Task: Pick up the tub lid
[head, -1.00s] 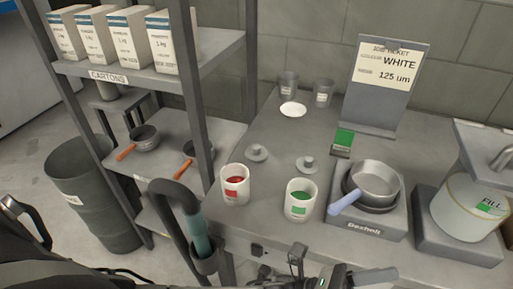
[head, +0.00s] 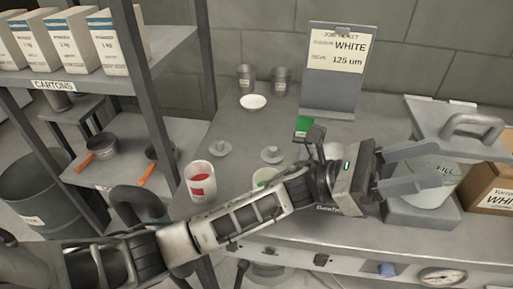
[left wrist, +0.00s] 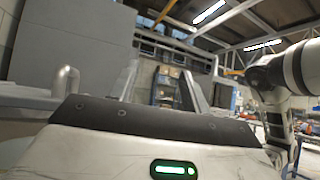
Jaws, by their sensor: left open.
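A grey square plate with a bar handle, which looks like the tub lid (head: 428,117), sits over a pale round tub (head: 428,192) marked FILL at the right of the bench. Its handle (head: 472,122) stands up from the top. My left gripper (head: 456,166) is open and empty, its two fingers pointing right in front of the tub, below the lid's front edge in the picture. The fingers cover part of the tub. In the left wrist view a grey handle (left wrist: 66,79) shows left of the open fingers (left wrist: 160,85). My right gripper is out of view.
A white tub with red (head: 201,183) and a partly hidden one with green (head: 265,176) stand left, near two small knobbed lids (head: 220,149). A ticket stand (head: 332,90) is behind. A cardboard box (head: 490,188) is at right.

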